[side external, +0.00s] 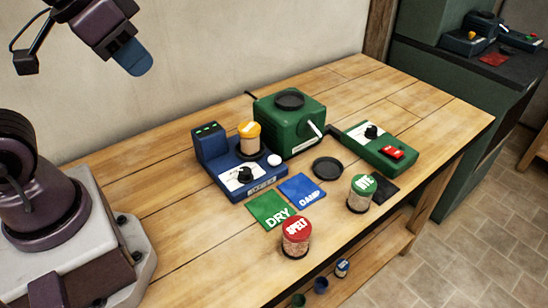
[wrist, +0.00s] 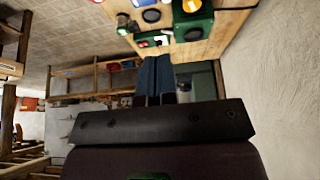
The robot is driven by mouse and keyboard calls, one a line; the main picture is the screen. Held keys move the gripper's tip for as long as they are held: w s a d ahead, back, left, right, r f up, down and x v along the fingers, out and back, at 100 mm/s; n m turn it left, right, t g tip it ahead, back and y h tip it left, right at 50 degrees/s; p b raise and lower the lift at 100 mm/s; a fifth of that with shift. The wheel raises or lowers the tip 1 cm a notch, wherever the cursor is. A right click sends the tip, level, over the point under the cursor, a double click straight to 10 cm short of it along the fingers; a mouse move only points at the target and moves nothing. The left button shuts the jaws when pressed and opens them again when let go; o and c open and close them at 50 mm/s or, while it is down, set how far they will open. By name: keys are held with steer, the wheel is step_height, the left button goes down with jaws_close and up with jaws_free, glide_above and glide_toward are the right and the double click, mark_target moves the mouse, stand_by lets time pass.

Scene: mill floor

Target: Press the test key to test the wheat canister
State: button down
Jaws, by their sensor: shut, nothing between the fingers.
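A blue tester (side external: 211,166) stands on the bench with a dial (side external: 244,175), a round white key (side external: 274,160) at its right corner and green lights (side external: 207,127) on its raised back block. My gripper (side external: 135,60) is high at the upper left, well above and away from the tester, shut and empty. Its blue fingers (wrist: 156,75) show together in the wrist view.
A green machine (side external: 290,125) stands behind the tester, a green box with a red switch (side external: 392,153) to its right. In front lie green DRY (side external: 270,210) and blue DAMP (side external: 303,190) cards. Red-lidded SPELT (side external: 296,237) and green-lidded (side external: 361,193) canisters stand near the front edge.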

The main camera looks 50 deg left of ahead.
steer(key=w+f+g, duration=0.3)
steer(key=w+f, duration=0.2)
steer(key=f, duration=0.2)
steer(key=m+t+y, duration=0.1)
steer(key=m+t, duration=0.6)
steer(key=m, duration=0.1)
glide_above(275, 160)
step_height(275, 160, down, 12)
steer(key=shift+f, duration=0.1)
steer(key=shift+f, duration=4.4)
steer(key=shift+f, duration=0.4)
